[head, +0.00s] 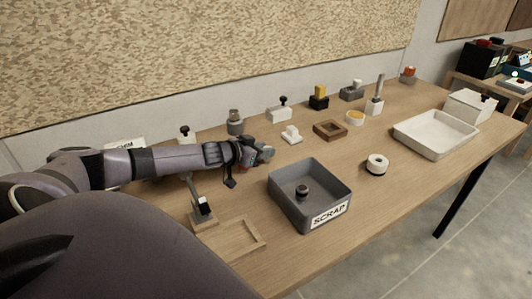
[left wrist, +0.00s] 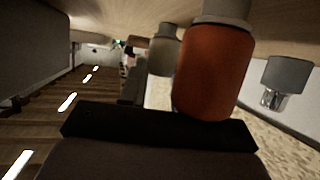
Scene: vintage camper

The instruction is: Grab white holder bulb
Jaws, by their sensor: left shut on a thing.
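My left gripper (head: 258,155) reaches in low over the table from the left. It is shut on an orange-red cylinder (left wrist: 212,72) with a grey end, large in the left wrist view; only a bit of red shows at the fingers in the head view. White holders stand along the back: one with a dark knob (head: 278,114), one with a tall grey rod (head: 375,106), and one with a dark knob behind my arm (head: 185,135). I cannot tell which is the bulb's holder. A grey piece with a clear, glassy end (left wrist: 285,80) shows in the left wrist view.
A grey SCRAP tray (head: 325,213) holding a small dark round piece stands just right of my gripper. A white tray (head: 437,142), a white roll (head: 377,164), a brown frame (head: 330,122) and a wooden tray (head: 258,236) also occupy the table. The front right tabletop is clear.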

